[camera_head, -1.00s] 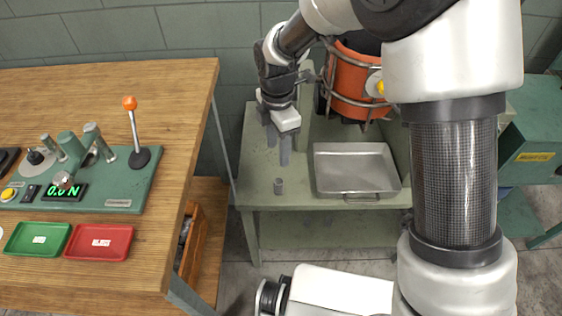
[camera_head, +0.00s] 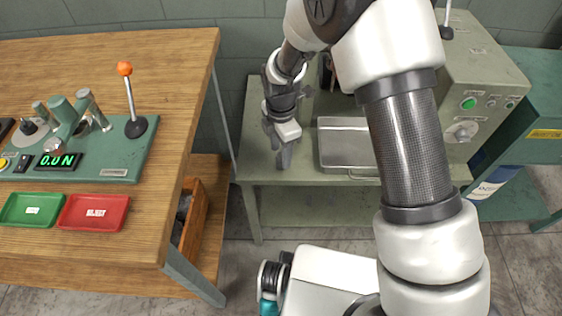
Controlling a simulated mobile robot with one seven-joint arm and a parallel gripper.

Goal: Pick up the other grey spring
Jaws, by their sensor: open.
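My gripper (camera_head: 283,157) is open and points down at the left part of the green metal table (camera_head: 262,180), left of the metal tray (camera_head: 345,163). Its grey fingers are low over the tabletop. I cannot make out a separate grey spring now; the fingers cover the spot where a small grey cylinder stood earlier. Whether the spring is between the fingers or behind them, I cannot tell.
My arm hides the tray's right part and much of the machine behind it. A grey-green control box (camera_head: 470,100) stands at the right. The wooden bench (camera_head: 150,220) at the left carries a green tray (camera_head: 32,210), a red tray (camera_head: 94,212) and an orange-knobbed lever (camera_head: 131,100).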

